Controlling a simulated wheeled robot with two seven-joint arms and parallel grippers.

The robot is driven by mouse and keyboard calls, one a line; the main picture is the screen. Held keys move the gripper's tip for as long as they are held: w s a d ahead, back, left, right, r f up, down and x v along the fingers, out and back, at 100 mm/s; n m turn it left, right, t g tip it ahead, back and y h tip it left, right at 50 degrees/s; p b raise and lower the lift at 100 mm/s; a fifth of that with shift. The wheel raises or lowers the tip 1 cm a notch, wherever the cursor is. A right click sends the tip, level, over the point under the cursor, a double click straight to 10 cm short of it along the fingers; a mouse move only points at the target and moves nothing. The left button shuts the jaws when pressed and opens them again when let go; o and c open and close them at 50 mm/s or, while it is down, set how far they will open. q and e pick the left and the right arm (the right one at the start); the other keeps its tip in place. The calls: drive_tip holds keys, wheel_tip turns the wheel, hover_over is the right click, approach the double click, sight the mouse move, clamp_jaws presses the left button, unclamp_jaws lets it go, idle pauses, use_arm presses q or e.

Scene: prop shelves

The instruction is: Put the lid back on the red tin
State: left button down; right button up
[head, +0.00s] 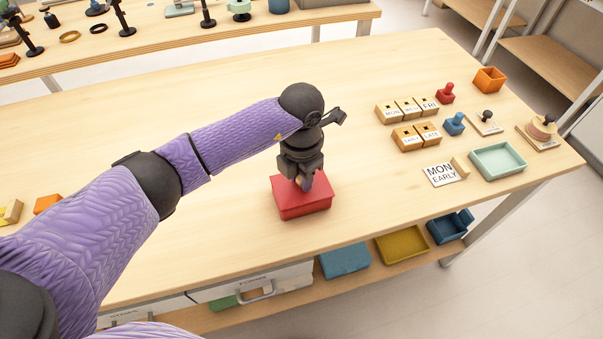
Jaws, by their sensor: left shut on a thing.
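The red tin (304,211) stands on the wooden table, near its front edge and about the middle of the view. Its red lid (318,198) lies over the top of the tin and looks about level; I cannot tell whether it is fully seated. My left gripper (304,186) points down from above and is shut on the lid, hiding its middle and whatever part it grips. My right gripper is not in view.
To the right are wooden word blocks (409,110), stamps (455,123), a MON EARLY card (440,175), a mint tray (498,160) and an orange box (489,79). A lower shelf holds a blue bin (345,261) and a yellow tray (402,244). The table around the tin is clear.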

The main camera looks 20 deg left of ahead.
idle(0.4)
use_arm(q)
unclamp_jaws()
drive_tip(key=shift+r, duration=0.15)
wheel_tip(320, 180, up, 7)
drive_tip(key=p, duration=0.5)
drive_tip(key=shift+p, duration=0.4)
drive_tip(key=shift+f, duration=0.2)
drive_tip(key=shift+c, duration=0.4)
clamp_jaws()
idle(0.7)
drive_tip(key=shift+f, duration=0.2)
drive_tip(key=shift+f+b, duration=1.9)
drive_tip(key=shift+f, duration=0.35)
